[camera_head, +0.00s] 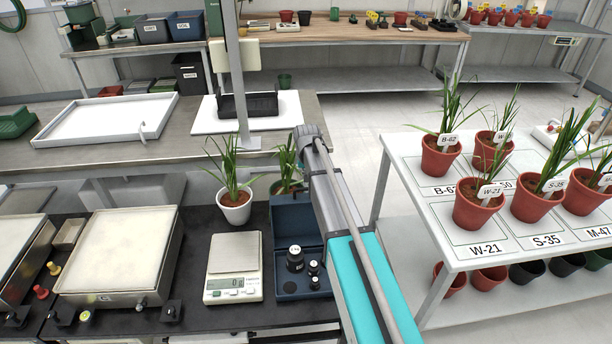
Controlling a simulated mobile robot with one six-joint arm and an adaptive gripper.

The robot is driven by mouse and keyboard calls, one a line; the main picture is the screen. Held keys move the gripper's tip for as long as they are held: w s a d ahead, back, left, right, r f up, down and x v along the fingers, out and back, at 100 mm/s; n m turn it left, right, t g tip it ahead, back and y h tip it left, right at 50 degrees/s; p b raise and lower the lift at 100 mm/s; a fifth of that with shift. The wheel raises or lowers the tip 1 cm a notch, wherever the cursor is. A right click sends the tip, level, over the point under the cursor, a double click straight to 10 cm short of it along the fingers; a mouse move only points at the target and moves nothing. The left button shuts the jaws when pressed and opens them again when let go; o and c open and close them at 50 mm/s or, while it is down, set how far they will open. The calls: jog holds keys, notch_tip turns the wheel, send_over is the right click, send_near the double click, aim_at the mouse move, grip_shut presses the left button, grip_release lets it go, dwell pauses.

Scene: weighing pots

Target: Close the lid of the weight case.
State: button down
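The weight case (287,290) is a dark blue box on the black bench, just right of the scale. Its lid (292,226) stands open at the back. Black weights of differing size stand in the case, the largest (295,262) at the left and smaller ones (314,268) to its right. My arm crosses in front of the case's right side and hides part of it.
A digital scale (233,265) with an empty pan stands left of the case. A white pot with a plant (235,205) and another plant (287,170) stand behind. A white table (425,205) with potted plants is at the right. A large balance (118,250) is at the left.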

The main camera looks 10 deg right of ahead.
aim_at(307, 195)
jog(key=shift+s+a+f, duration=0.1)
jog(key=shift+s+f, duration=0.15)
jog(key=shift+s, duration=0.7)
jog(key=shift+s+a+f, duration=0.1)
jog(key=shift+s+f, duration=0.1)
jog(key=shift+s, duration=0.7)
jog(key=shift+s, duration=0.1)
